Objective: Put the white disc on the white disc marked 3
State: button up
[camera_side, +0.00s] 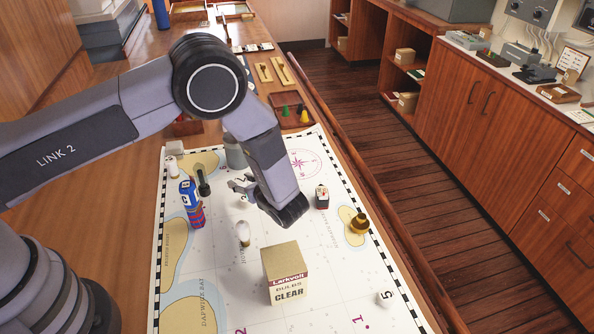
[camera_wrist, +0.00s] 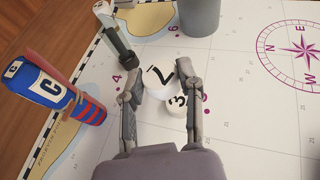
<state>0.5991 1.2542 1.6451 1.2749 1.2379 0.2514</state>
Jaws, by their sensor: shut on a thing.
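The white disc marked 2 (camera_wrist: 159,76) is between the fingertips of my gripper (camera_wrist: 163,83) in the wrist view. My gripper is shut on it. The white disc marked 3 (camera_wrist: 176,106) shows just below it in that picture, partly overlapped by it. I cannot tell how much height lies between the two discs. In the side view my gripper (camera_side: 243,184) is low over the middle of the chart, and the discs there are small and mostly hidden by it.
The chart's right part has clear room.

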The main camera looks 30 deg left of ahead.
jog(key=shift+w+f, duration=0.25)
jog(key=shift+f, duration=0.05)
jog(key=shift+w+f, duration=0.15)
jog(key=shift+f, duration=1.6)
jog(key=shift+f, duration=0.15)
jog(key=o, duration=1)
